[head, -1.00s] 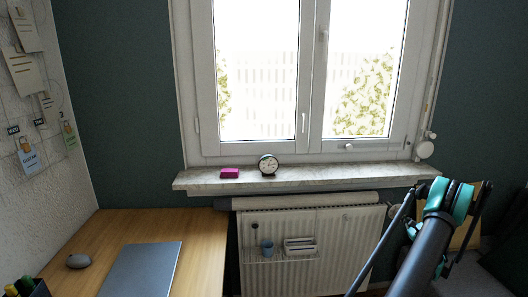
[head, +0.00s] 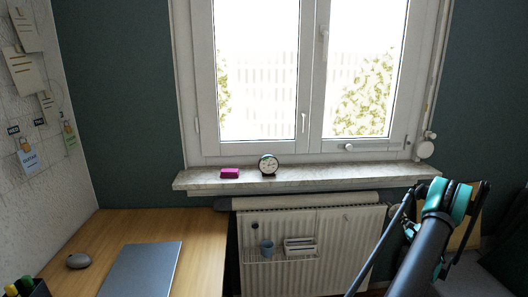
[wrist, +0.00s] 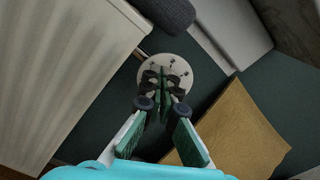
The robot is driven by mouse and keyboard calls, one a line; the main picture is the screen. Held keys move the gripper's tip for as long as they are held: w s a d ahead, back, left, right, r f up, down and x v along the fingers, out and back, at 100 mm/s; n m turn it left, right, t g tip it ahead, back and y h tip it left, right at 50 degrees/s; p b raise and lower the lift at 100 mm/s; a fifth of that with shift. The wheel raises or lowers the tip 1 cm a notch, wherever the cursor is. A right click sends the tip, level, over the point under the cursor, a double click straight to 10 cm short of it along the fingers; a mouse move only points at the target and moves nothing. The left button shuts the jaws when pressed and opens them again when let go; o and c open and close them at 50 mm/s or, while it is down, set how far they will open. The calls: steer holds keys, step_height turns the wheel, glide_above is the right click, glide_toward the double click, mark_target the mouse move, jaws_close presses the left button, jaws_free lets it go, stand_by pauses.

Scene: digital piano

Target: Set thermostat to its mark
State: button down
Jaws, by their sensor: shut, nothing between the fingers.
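The thermostat shows in the wrist view as a round pale disc (wrist: 184,68) with small dark marks around its face, beside the end of the radiator. My gripper (wrist: 163,78) is in front of the disc, its fingers together and empty. The fingers cover the disc's middle and lower part, so I cannot tell whether they touch it or where its pointer stands. In the head view my arm (head: 436,228) reaches down at the right, and my gripper is not visible there.
The white radiator (wrist: 60,70) is close on the left in the wrist view. A tan panel (wrist: 235,135) lies at the lower right. In the head view, the windowsill (head: 330,174) above holds a clock (head: 268,165) and a pink block (head: 230,174). A wooden desk (head: 200,230) stands at the left.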

steer(key=s, duration=0.6)
steer(key=shift+r, duration=0.15)
stand_by(0.3)
